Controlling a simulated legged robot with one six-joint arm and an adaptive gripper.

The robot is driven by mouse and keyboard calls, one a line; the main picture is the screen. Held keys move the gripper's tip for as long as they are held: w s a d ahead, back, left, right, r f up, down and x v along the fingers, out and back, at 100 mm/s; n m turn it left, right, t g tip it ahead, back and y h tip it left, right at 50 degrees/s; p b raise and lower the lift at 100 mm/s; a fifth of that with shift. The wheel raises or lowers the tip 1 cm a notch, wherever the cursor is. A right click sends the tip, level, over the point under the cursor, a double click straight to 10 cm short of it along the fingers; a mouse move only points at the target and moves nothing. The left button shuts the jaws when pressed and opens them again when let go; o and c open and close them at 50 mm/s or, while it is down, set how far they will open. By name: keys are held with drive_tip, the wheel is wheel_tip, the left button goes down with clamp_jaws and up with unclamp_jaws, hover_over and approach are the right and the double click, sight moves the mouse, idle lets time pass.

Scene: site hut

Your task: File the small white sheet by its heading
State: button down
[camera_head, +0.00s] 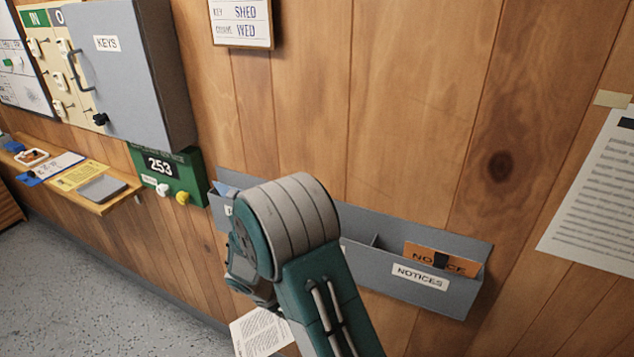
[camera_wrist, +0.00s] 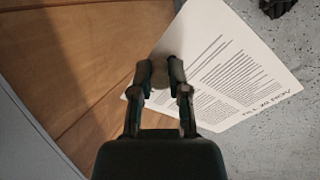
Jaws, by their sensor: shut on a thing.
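The small white sheet (camera_wrist: 225,70) is printed with lines of text and has a heading along one edge, turned over and too small to read surely. My gripper (camera_wrist: 160,75) is shut on one side of the sheet. In the head view the sheet (camera_head: 262,333) hangs low beside my arm, and my gripper is hidden behind the arm. A grey wall rack (camera_head: 375,262) has several compartments. Its right one is labelled NOTICES and holds an orange NOTICE card (camera_head: 440,260). The left compartment holds a bluish paper (camera_head: 226,190); its label is mostly hidden by my arm, as is the middle.
A wooden shelf (camera_head: 120,200) with papers juts out at left. A larger printed page (camera_head: 600,195) hangs at right. The floor at lower left is clear.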

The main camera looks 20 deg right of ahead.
drive_tip(key=s+d+r+n+t+h, duration=0.15)
drive_tip(key=r+n+t+h, duration=0.35)
drive_tip(key=r, duration=1.5)
drive_tip(key=d+r+n+t+h, duration=0.2)
drive_tip(key=r+n+t+h, duration=0.3)
drive_tip(key=r, duration=1.4)
drive_tip(key=shift+m+t+y, duration=0.3)
drive_tip(key=shift+m+t, duration=0.4)
drive_tip(key=shift+m, duration=0.1)
drive_tip(key=x, duration=0.6)
drive_tip(key=s+x, duration=0.1)
drive_tip(key=x, duration=0.2)
drive_tip(key=shift+d+f, duration=0.3)
drive_tip(key=shift+w, duration=0.15)
drive_tip(key=shift+w, duration=0.1)
drive_tip(key=shift+w+d, duration=0.1)
drive_tip(key=shift+d, duration=0.25)
